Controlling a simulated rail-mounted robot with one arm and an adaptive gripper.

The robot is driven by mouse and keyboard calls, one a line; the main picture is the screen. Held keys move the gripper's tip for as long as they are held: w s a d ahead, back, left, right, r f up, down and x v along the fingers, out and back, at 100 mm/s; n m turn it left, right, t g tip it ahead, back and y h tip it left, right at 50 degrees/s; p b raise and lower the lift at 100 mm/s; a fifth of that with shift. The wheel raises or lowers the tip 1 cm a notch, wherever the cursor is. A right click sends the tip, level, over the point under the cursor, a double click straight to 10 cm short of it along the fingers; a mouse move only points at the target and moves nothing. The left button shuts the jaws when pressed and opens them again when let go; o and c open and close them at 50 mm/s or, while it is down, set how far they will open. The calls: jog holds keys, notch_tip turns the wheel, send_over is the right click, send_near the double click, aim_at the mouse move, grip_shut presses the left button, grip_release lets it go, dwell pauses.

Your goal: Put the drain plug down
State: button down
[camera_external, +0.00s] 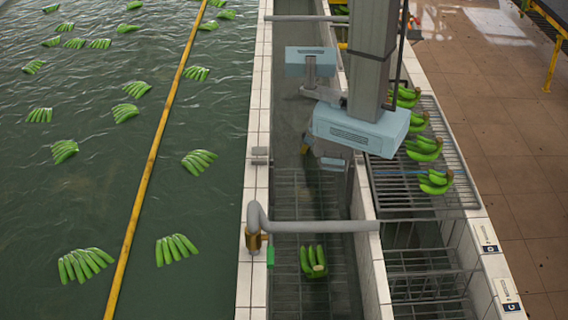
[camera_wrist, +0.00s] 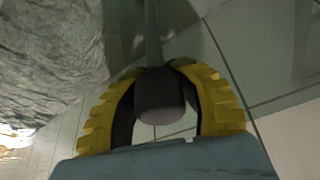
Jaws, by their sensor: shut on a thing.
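In the wrist view my gripper (camera_wrist: 157,75) has two yellow ridged fingers with dark inner pads, curved around a dark grey, rounded cylinder, which I take to be the drain plug (camera_wrist: 158,98). A thin grey stem (camera_wrist: 152,35) runs from it towards the top of the picture. The fingers are shut on the plug. In the external view the arm hangs over the narrow channel; my gripper and the plug are hidden or too unclear there. I cannot tell whether the plug touches anything below.
A grey pipe (camera_external: 320,226) crosses the channel, with a brass fitting (camera_external: 253,241) at its left end. Bananas (camera_external: 313,262) lie in the channel. More bananas (camera_external: 424,148) sit on a metal rack (camera_external: 450,190) at right. A large water tank (camera_external: 90,190) fills the left.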

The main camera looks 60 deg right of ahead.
notch_tip(320, 180, down, 6)
jog(key=b, duration=0.3)
dwell(0.4)
jog(key=shift+f, duration=0.3)
jog(key=c, duration=0.8)
grip_release()
jog(key=shift+c, duration=0.2)
jog(key=shift+r, duration=0.15)
jog(key=p+v, duration=0.3)
jog(key=shift+r, duration=0.2)
jog(key=p, duration=0.3)
send_near(306, 155)
jog(key=shift+w+d+f, duration=0.15)
jog(key=shift+f, duration=0.3)
jog(key=shift+w+d+f, duration=0.2)
jog(key=shift+f, duration=0.25)
